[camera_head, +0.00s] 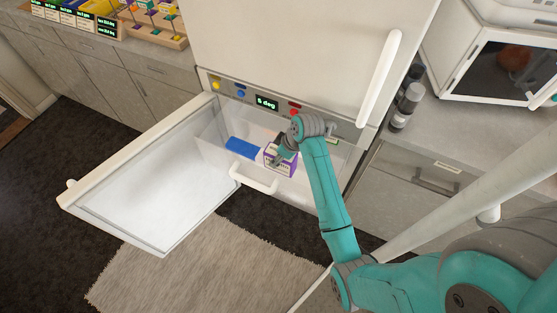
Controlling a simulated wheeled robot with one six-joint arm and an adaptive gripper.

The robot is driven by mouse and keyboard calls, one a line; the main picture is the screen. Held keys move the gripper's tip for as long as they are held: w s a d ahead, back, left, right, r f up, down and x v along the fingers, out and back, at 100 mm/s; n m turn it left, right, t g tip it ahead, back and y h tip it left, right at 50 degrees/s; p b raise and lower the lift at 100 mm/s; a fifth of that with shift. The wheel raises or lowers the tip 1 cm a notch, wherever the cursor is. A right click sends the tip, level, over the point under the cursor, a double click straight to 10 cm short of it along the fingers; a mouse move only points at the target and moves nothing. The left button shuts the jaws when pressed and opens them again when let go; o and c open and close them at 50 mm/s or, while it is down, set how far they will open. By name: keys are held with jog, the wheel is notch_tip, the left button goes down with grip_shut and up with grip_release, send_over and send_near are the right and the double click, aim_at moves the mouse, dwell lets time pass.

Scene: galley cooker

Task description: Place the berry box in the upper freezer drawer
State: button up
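The berry box (281,166), white with purple edges, is at the clear, pulled-out freezer drawer (213,134), right of its middle. My gripper (279,157) is right at the top and left side of the box, with dark fingers overlapping it. The fingers are too small to show whether they grip the box or stand open around it. I cannot tell whether the box rests on the drawer floor or hangs just above it. The drawer has a white handle (253,181) at its front.
A flat blue item (244,148) lies in the drawer, left of the box. The open freezer door (150,190) reaches out to the left. A control panel (266,103) runs above the drawer. Grinders (406,106) stand on the right counter. A rug (215,265) covers the floor in front.

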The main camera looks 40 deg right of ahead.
jog(key=shift+f, duration=1.45)
jog(key=shift+f, duration=0.15)
jog(key=o, duration=1.4)
jog(key=v, duration=1.2)
jog(key=shift+w, duration=0.1)
